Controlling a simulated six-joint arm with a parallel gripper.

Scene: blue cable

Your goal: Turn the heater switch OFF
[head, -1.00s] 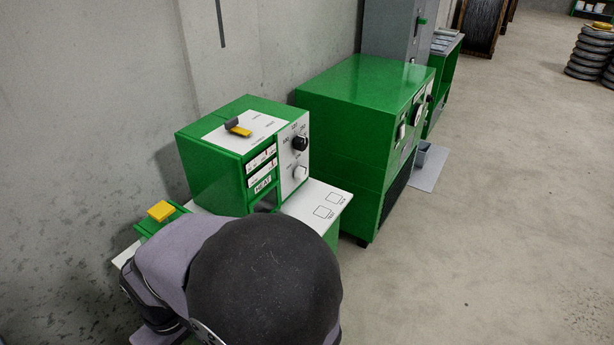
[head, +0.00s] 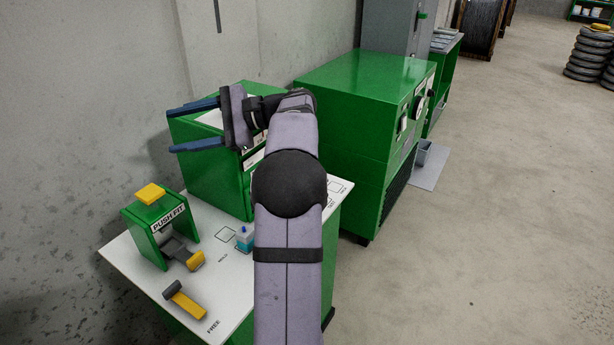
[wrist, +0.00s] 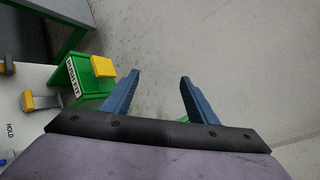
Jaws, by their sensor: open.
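The green heater box (head: 215,182) stands at the back of the white-topped bench in the head view. Part of its white top panel (head: 210,118) shows. The grey and yellow lever seen on that panel earlier is hidden behind my gripper and wrist, so I cannot tell its setting now. My gripper (head: 170,130) is over the box's top, pointing left, its blue fingers spread and empty. In the wrist view my gripper (wrist: 160,78) is also open, with only a grey surface between the fingers. I cannot make out the heater lever there.
A green PUSH FIT stand (head: 160,222) with a yellow top stands at the bench's left, also seen in the wrist view (wrist: 85,85). A yellow-ended lever (head: 186,300) and a small blue item (head: 244,238) are on the bench top (head: 140,270). A large green cabinet (head: 360,110) stands to the right.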

